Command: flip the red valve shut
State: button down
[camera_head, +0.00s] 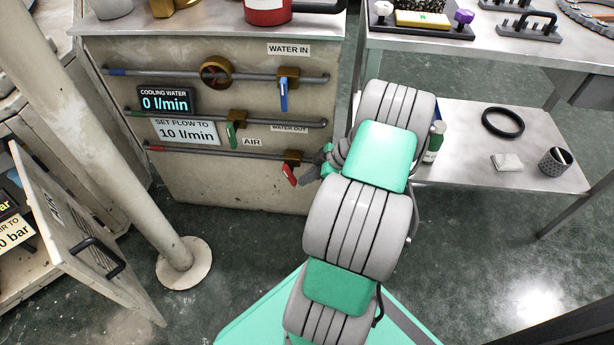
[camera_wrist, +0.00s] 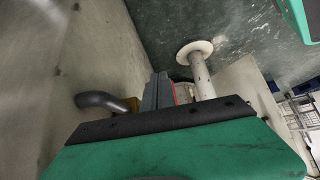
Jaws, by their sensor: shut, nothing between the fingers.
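The red valve lever (camera_head: 289,174) sits on the brass valve body (camera_head: 292,156) of the lowest pipe, marked AIR. My gripper (camera_head: 311,172) is just right of the lever in the head view, partly hidden by my arm. In the wrist view my gripper (camera_wrist: 160,92) shows its fingers together and empty. A thin red strip (camera_wrist: 176,94), likely the lever, shows beside the fingers. I cannot tell whether they touch it. A grey pipe end (camera_wrist: 100,100) and some brass show at the left there.
Above are a blue lever (camera_head: 283,95) and a green lever (camera_head: 231,134) on other pipes. A white post (camera_head: 150,150) stands left, by an open cabinet door (camera_head: 85,240). A steel table with a lower shelf (camera_head: 460,160) stands right.

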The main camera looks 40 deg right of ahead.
jog(key=shift+w+a+f, duration=0.2)
jog(key=shift+w+f, duration=0.05)
jog(key=shift+f, duration=0.45)
jog(key=shift+a+f, duration=0.1)
dwell(1.4)
jog(key=s+d+p, duration=0.2)
jog(key=s+d, duration=0.7)
jog(key=s, duration=0.1)
jog(key=shift+d+r, duration=0.2)
jog(key=shift+s, duration=0.15)
